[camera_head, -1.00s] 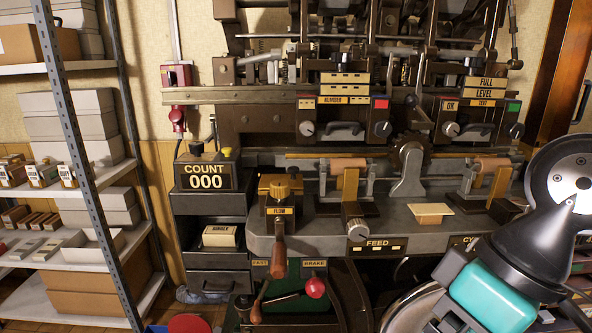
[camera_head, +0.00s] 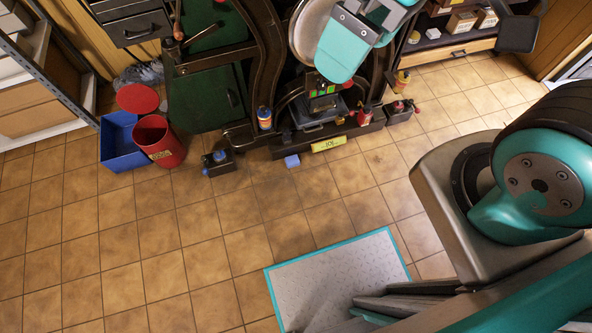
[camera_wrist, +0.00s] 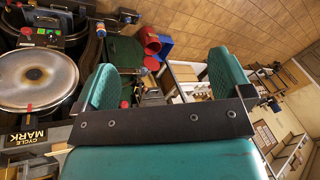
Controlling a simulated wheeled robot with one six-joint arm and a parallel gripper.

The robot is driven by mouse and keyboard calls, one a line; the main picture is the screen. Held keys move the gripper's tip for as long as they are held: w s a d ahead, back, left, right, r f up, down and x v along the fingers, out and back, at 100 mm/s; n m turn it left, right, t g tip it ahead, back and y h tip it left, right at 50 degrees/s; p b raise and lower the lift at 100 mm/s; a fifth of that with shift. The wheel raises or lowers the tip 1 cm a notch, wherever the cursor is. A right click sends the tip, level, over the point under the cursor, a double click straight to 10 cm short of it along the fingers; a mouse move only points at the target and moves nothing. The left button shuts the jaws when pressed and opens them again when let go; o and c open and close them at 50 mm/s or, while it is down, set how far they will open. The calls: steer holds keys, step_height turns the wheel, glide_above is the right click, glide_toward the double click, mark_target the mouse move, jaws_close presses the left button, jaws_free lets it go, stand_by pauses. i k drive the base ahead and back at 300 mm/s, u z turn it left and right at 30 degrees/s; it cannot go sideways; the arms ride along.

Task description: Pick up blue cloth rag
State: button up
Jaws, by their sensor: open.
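A small light-blue piece (camera_head: 292,161) lies on the tiled floor in front of the machine's base; it looks like folded cloth, but it is too small to be sure. A crumpled grey-blue cloth (camera_head: 140,75) lies on the floor by the dark cabinet, at the back left. I cannot tell which one is the rag. My gripper (camera_head: 366,38) is high in the head view, in front of the machine and above the floor. In the wrist view my gripper (camera_wrist: 166,82) has its two teal fingers wide apart, with nothing between them. Neither blue piece is clear there.
A red bucket (camera_head: 158,142) and a blue bin (camera_head: 117,140) stand at the left, near a shelf. A small dark device (camera_head: 218,162) and a spray can (camera_head: 264,117) are by the machine base (camera_head: 340,134). A grey mat (camera_head: 335,275) lies in front. Floor between is clear.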

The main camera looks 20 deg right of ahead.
mark_target(291, 161)
steer(key=k, duration=0.5)
steer(key=z, duration=1.3)
steer(key=i, duration=1.15)
steer(key=u, duration=2.95)
